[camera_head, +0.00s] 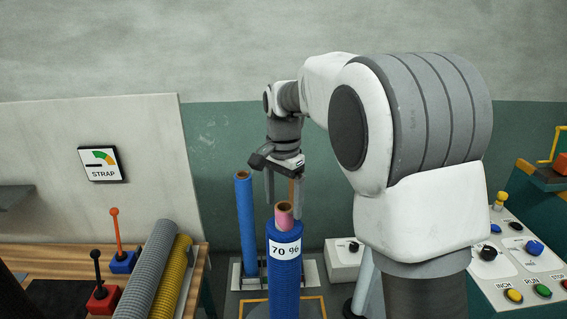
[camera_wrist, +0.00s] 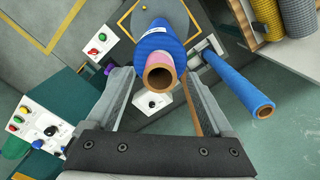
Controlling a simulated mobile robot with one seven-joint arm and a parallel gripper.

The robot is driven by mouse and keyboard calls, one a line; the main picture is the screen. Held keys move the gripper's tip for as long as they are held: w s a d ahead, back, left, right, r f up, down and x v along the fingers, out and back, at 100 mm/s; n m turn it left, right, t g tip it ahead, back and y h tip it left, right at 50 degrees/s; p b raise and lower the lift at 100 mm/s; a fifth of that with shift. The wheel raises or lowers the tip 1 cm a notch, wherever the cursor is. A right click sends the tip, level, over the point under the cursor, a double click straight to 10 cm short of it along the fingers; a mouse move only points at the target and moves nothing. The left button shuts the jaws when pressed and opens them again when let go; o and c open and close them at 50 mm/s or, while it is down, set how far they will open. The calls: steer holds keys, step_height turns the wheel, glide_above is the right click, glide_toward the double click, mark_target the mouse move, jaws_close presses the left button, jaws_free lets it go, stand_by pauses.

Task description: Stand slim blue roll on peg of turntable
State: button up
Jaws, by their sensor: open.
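The slim blue roll (camera_head: 245,225) stands upright at the back, with an open brown core at its top. It also shows in the wrist view (camera_wrist: 237,84), right of my gripper. A thicker blue roll (camera_head: 284,265) labelled "70 %" with a pink-and-brown core (camera_head: 284,216) stands in front of it. In the wrist view the thicker roll (camera_wrist: 160,38) rises from the dark round turntable (camera_wrist: 124,22), whose peg I cannot see. My gripper (camera_head: 284,198) points down, open, fingers spread and apparently above the thick roll's core. Nothing is held.
A control box (camera_head: 344,259) stands right of the thick roll, and a button panel (camera_head: 520,255) is at the far right. A wooden bench (camera_head: 45,258) at left carries grey (camera_head: 150,268) and yellow (camera_head: 172,275) rolls and two levers. A wall stands behind.

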step_height(320, 180, up, 15)
steer(key=p, duration=0.1)
steer(key=s+d+n+t, duration=0.3)
steer(key=s+d+n, duration=0.35)
steer(key=s, duration=0.75)
steer(key=s+d+f+n+t, duration=0.2)
steer(key=s+d+f, duration=0.2)
steer(key=s+f, duration=0.4)
steer(key=s, duration=0.4)
steer(key=shift+f+t, duration=0.3)
steer(key=shift+f, duration=0.05)
steer(key=shift+d+n, duration=0.15)
steer(key=shift+n, duration=0.1)
